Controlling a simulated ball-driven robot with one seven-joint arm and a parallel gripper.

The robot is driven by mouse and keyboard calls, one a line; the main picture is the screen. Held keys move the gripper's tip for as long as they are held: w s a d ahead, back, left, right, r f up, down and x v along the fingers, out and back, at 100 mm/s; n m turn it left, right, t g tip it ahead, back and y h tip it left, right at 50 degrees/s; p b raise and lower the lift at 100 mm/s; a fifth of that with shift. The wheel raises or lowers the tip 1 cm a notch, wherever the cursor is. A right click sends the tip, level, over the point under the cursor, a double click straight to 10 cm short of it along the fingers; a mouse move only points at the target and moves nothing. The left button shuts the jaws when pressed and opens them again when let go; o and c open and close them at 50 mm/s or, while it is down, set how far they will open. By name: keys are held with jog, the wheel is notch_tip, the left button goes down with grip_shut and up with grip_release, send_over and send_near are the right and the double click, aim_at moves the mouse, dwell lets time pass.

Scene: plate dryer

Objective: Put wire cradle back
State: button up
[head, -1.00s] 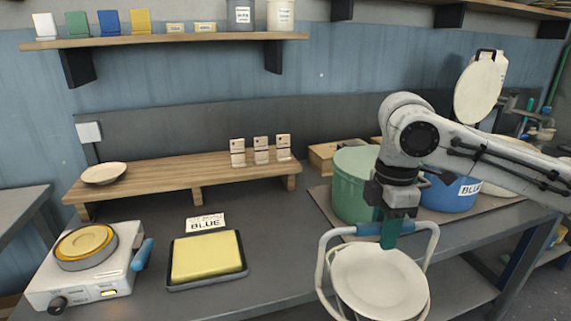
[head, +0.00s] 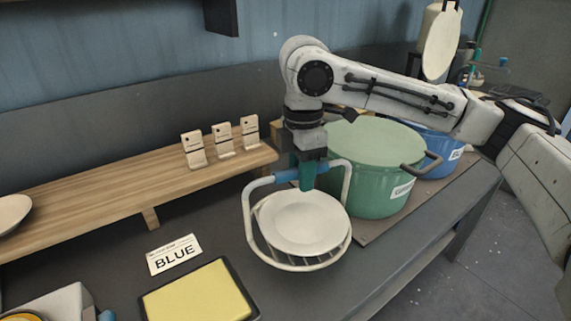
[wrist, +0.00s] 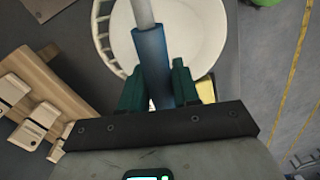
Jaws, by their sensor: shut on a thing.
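The wire cradle (head: 247,228) is a pale wire basket with a tall bail handle and a blue grip (head: 286,176). A white plate (head: 304,222) lies in it. My gripper (head: 307,178) is shut on the blue grip from above; the wrist view shows its green fingers on either side of the blue grip (wrist: 152,62). The cradle hangs level, in front of the green bucket. I cannot tell whether its base touches the bench. The plate also shows in the wrist view (wrist: 195,35), below the fingers.
A green lidded bucket (head: 372,178) and a blue bucket (head: 442,145) stand on a mat at the right. A wooden riser (head: 100,195) with several upright wooden blocks runs along the back. A "BLUE" card (head: 174,254) and a yellow pad (head: 198,296) lie on the bench in front.

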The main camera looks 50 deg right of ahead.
jog(key=shift+f+b, duration=2)
jog(key=shift+b, duration=0.25)
jog(key=shift+f+b, duration=0.55)
jog(key=shift+f, duration=0.95)
jog(key=o, duration=1.1)
jog(key=shift+r, duration=0.1)
jog(key=r+p, duration=0.1)
jog(key=r, duration=0.9)
jog(key=shift+w+d+r+p, duration=0.1)
jog(key=shift+w+r+p, duration=0.1)
jog(key=shift+r+p, duration=0.15)
